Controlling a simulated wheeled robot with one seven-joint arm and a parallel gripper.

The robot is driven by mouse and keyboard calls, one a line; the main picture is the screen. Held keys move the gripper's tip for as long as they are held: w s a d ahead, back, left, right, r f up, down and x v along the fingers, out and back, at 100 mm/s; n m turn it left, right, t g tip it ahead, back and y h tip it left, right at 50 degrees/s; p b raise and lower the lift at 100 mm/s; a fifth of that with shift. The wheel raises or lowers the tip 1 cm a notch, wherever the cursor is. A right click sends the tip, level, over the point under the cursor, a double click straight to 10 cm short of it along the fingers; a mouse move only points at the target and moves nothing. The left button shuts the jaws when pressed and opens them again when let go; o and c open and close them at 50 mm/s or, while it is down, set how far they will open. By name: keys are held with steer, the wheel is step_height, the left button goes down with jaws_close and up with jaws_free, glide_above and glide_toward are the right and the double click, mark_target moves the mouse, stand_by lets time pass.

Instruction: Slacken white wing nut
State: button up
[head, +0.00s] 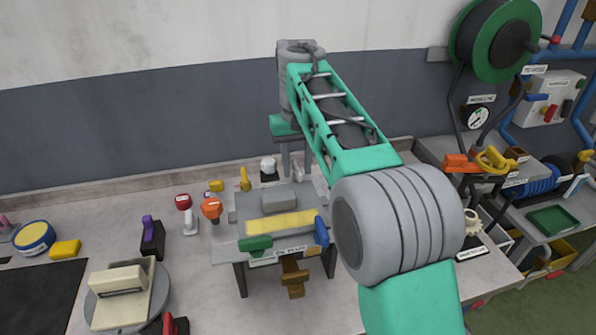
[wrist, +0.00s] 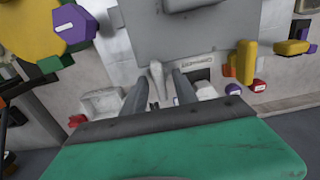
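In the wrist view my gripper (wrist: 160,92) points at the back of the bench unit, with its two grey fingers apart. A pale, narrow upright piece (wrist: 157,75), which looks like a wing of the white wing nut, shows between the fingers. A gap shows on its right side; I cannot tell whether the left finger touches it. In the head view my gripper (head: 297,165) is low behind the grey unit (head: 240,210), and its fingertips are partly hidden. A white rounded knob (head: 268,166) on a dark base stands just left of it.
Left of the unit stand a red-topped handle (head: 184,203), an orange knob (head: 211,208) and a yellow lever (head: 245,178). A blue handle (head: 321,231) and a green block (head: 255,243) sit on its front. The wall is close behind my gripper.

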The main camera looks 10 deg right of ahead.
steer(key=shift+c, duration=0.2)
jaws_close()
stand_by(0.4)
